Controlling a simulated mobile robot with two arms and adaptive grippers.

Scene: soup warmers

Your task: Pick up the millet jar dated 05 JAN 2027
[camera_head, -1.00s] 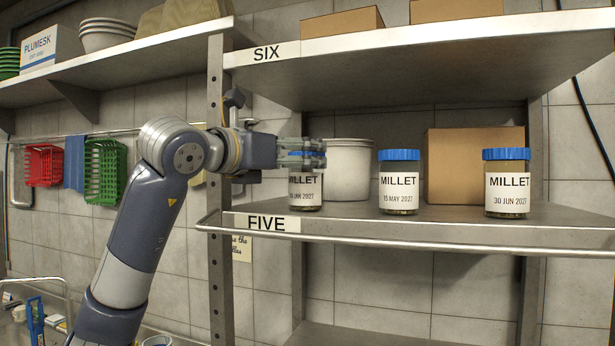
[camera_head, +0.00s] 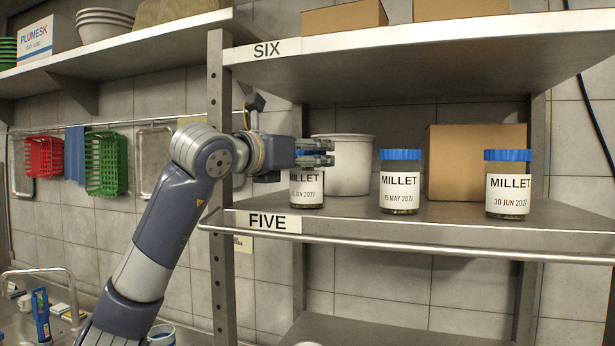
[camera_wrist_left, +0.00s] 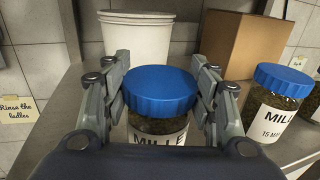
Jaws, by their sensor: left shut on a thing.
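Three millet jars with blue lids and white labels stand on shelf FIVE. The left jar (camera_head: 307,190) has a label date partly covered by my gripper; the end reads 2027 and the month is unclear. My left gripper (camera_head: 318,153) is shut on this jar at its lid, and the jar appears to stand upright on the shelf. In the left wrist view, the fingers (camera_wrist_left: 160,92) flank the blue lid (camera_wrist_left: 160,88). The middle jar (camera_head: 400,182) reads 15 MAY 2027. The right jar (camera_head: 508,184) reads 30 JUN 2027. My right gripper is not in view.
A white pot (camera_head: 350,165) stands close behind the left jar. A cardboard box (camera_head: 475,160) stands behind the other jars. Shelf SIX (camera_head: 420,40) hangs above, a metal rail (camera_head: 420,243) runs along the front, and an upright post (camera_head: 221,180) stands at left.

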